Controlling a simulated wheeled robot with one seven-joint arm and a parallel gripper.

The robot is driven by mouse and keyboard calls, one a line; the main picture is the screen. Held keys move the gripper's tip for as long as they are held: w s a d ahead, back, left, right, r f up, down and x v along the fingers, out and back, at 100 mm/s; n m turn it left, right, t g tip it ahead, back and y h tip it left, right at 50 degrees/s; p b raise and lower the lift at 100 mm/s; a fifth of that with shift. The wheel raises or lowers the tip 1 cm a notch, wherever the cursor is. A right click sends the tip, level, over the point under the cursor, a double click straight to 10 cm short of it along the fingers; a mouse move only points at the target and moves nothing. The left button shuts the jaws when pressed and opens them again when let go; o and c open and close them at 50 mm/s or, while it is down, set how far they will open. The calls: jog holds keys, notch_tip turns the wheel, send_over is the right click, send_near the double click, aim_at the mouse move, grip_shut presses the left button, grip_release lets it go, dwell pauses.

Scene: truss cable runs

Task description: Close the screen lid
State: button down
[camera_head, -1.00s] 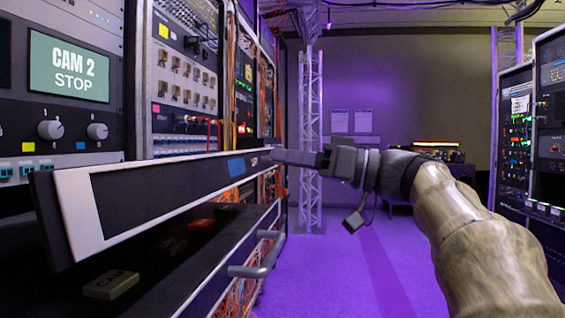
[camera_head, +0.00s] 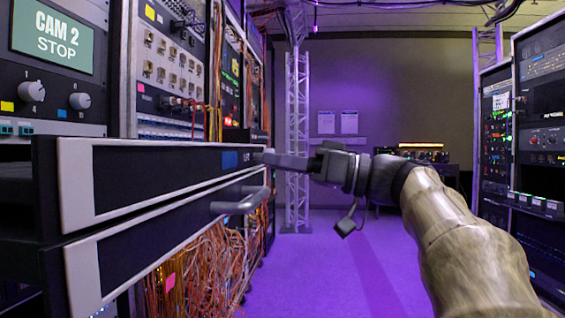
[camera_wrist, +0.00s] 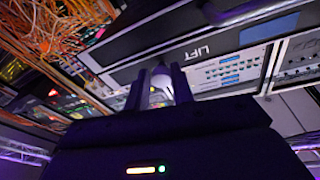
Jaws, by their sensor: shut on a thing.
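The screen lid (camera_head: 160,172) is a long dark panel with a pale frame, a blue patch and a "LIFT" label at its far end. It lies just above the drawer front (camera_head: 150,235), and the drawer's inside is hidden. My gripper (camera_head: 268,158) is at the lid's far end, beside the label. In the wrist view the lid (camera_wrist: 165,47) crosses the upper part, with the label upside down. There my gripper (camera_wrist: 160,80) is shut on a small pale tab at the lid's edge. I cannot tell whether the lid fully touches the drawer.
A handle (camera_head: 242,203) sticks out from the drawer front, below my gripper. Orange cables (camera_head: 200,270) hang below the drawer. Rack gear with a "CAM 2 STOP" screen (camera_head: 52,37) stands above it. Another rack (camera_head: 540,130) is at right. The purple floor (camera_head: 320,270) between is clear.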

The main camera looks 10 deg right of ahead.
jog(key=shift+w+f, duration=0.2)
jog(key=shift+f, duration=0.25)
jog(key=c, duration=1.3)
grip_release()
jog(key=shift+w+a, duration=0.1)
jog(key=shift+a, duration=0.05)
jog(key=shift+o, duration=0.5)
jog(key=shift+r, duration=0.15)
jog(key=p+v, duration=0.3)
jog(key=v, duration=1.4)
jog(key=shift+s+d+p, duration=0.25)
jog(key=shift+p, duration=0.05)
